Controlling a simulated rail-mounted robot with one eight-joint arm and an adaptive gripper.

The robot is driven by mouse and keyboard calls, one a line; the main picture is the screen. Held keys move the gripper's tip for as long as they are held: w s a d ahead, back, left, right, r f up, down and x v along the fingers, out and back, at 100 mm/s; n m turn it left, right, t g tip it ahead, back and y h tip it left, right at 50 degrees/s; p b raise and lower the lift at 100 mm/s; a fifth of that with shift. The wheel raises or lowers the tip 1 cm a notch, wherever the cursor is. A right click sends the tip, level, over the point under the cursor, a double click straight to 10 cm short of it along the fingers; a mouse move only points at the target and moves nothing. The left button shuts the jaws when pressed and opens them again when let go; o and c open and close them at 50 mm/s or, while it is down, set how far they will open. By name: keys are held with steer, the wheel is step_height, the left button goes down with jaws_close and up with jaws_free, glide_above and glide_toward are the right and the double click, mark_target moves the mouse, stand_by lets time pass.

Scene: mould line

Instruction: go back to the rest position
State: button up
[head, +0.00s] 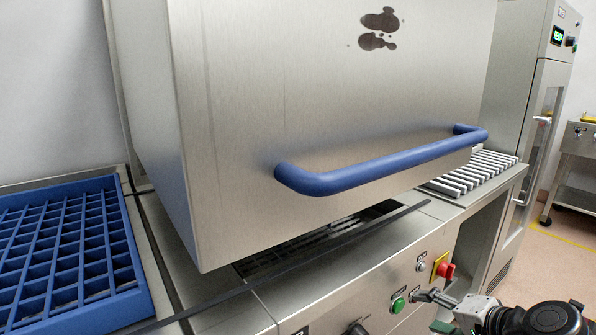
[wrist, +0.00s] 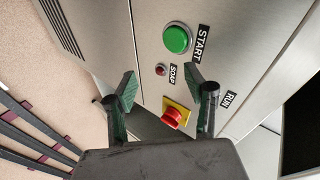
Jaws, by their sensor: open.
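My gripper (head: 432,308) is at the bottom right of the head view, close in front of the machine's control panel (head: 371,300). In the wrist view, its two dark fingers with green pads (wrist: 162,82) stand apart with nothing held between them. Beyond them are the green START button (wrist: 177,38), a small red SOAP light or button (wrist: 160,70) and a red knob on a yellow plate (wrist: 172,118). The green button also shows in the head view (head: 398,305), partly beside a fingertip. I cannot tell whether a finger touches the panel.
A large steel hood (head: 330,90) with a blue handle (head: 380,166) hangs over a dark grate (head: 320,238). A blue gridded tray (head: 126,243) is at left. Grey bars (head: 470,172) lie at right, before a tall cabinet (head: 520,120). Open floor (head: 560,260) is at right.

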steer(key=s+a+r+n+g+h, duration=0.35)
steer(key=s+a+n, duration=0.35)
steer(key=s+n, duration=0.35)
step_height(320, 180, up, 19)
steer(key=p, duration=1.8)
steer(key=shift+h, duration=0.35)
steer(key=shift+s+a+m+t, duration=0.1)
steer(key=shift+m+t, duration=0.15)
